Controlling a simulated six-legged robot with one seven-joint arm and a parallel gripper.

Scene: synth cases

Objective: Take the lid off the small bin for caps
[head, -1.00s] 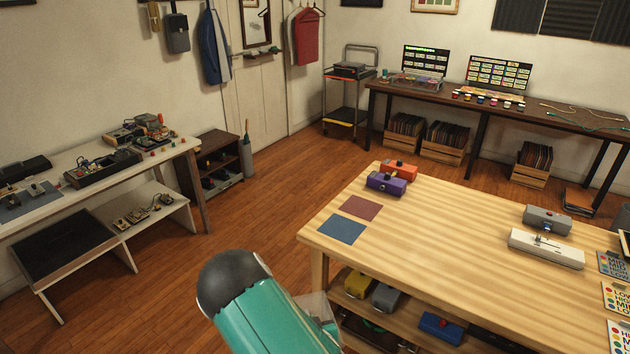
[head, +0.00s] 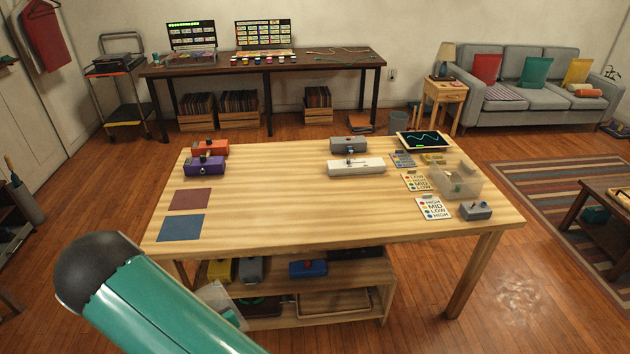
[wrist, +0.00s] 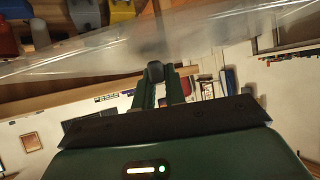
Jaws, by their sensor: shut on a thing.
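My gripper (wrist: 164,76) is shut on a clear, see-through lid (wrist: 85,57) in the wrist view, at a dark round knob between the green fingers. The lid stretches across the upper wrist view, tilted. In the head view a clear corner of the lid (head: 222,300) shows beside my teal arm, low in front of the table; my fingers are hidden there. A clear bin (head: 457,186) stands at the table's right side, with small pale and greenish things inside. No lid shows on it. I cannot tell its contents exactly.
The wooden table (head: 290,205) has a wide bare middle and front. A purple box (head: 205,166), a white device (head: 356,167), a grey box (head: 475,211) and label cards (head: 433,209) stand on it. A shelf with boxes is below. Floor is open at right.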

